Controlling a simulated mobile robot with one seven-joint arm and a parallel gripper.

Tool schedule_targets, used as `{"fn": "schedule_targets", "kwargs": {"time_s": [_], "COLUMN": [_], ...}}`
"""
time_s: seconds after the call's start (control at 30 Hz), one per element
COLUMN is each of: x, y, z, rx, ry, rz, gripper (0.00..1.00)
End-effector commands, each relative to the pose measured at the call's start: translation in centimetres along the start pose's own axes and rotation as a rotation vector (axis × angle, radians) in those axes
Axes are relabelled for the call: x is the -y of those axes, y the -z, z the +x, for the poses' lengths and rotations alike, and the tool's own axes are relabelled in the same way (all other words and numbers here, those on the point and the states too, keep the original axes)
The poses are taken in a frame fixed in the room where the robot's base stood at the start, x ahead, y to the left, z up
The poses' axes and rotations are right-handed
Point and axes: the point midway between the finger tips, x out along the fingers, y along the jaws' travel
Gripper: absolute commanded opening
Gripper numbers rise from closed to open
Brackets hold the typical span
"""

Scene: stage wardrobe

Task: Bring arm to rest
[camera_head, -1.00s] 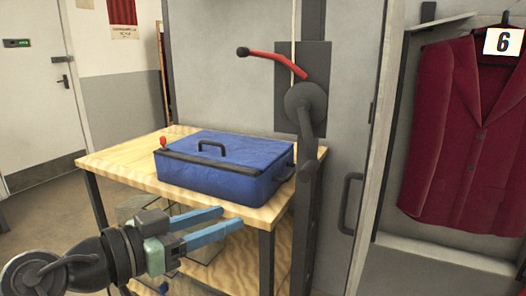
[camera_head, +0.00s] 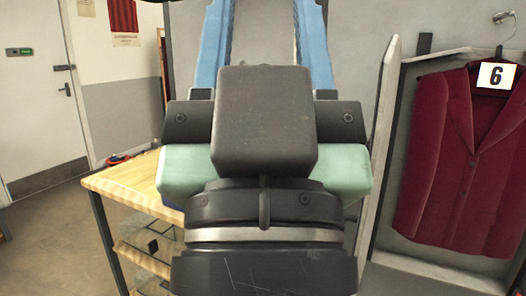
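My gripper (camera_head: 262,25) fills the middle of the head view, close to the camera, with its wrist at the bottom and its blue fingers pointing up. The two fingers stand wide apart with only grey panel seen between them, so it is open and empty. The fingertips reach the top edge of the picture or beyond it. My arm hides most of the wooden table and nearly all of the blue case on it.
The wooden table (camera_head: 118,184) stands behind my gripper at left, with a lower shelf. A dark red jacket (camera_head: 455,165) with a number 6 tag (camera_head: 496,76) hangs at right. A white door (camera_head: 30,95) is at far left, with bare floor before it.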

Motion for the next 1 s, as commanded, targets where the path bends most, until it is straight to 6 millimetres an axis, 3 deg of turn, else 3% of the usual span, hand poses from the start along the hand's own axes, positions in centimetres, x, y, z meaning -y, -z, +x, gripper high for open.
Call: {"fn": "schedule_targets", "kwargs": {"time_s": [0.03,0.5,0.73,1.0], "x": [0.0,0.1,0.1,0.1], "y": [2.2,11.4,13.2,12.7], "z": [2.4,12.3,14.3,13.6], "rx": [0.001,0.004,0.004,0.004], "ry": [0.0,0.002,0.002,0.002], "rz": [0.001,0.003,0.003,0.003], "gripper": [0.47,0.47,0.47,0.47]}}
